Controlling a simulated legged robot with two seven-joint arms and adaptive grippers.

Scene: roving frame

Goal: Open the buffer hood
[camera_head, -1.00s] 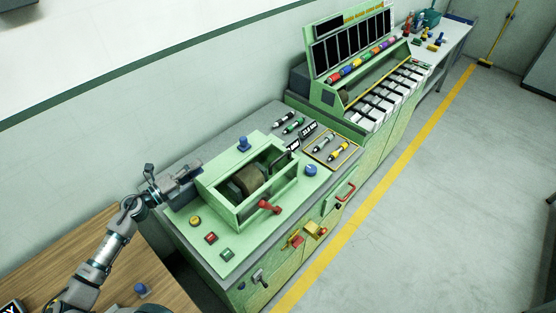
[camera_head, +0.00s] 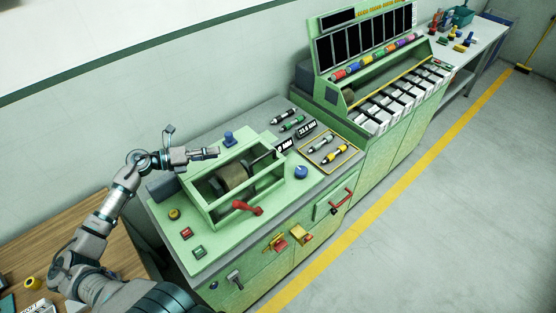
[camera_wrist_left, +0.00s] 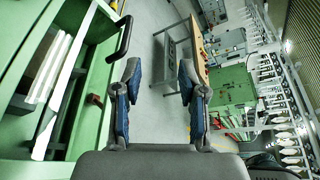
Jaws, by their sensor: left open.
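The buffer hood appears to be the green framed box (camera_head: 236,190) on top of the near green machine. A brown roller (camera_head: 232,177) shows inside it, and a red lever (camera_head: 246,208) is at its front. My left gripper (camera_head: 212,153) is above the box's far left part, beside a blue knob, pointing right. In the left wrist view its two fingers (camera_wrist_left: 160,82) are spread with nothing between them. There a black handle (camera_wrist_left: 122,41) on a green frame is just left of the fingers, apart from them. My right gripper is out of view.
A blue knob (camera_head: 229,139) stands behind the box. Buttons, a tool tray (camera_head: 330,150) and small displays (camera_head: 306,130) are on the machine top. A second green machine (camera_head: 370,90) stands behind. A wooden table (camera_head: 50,250) is at left.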

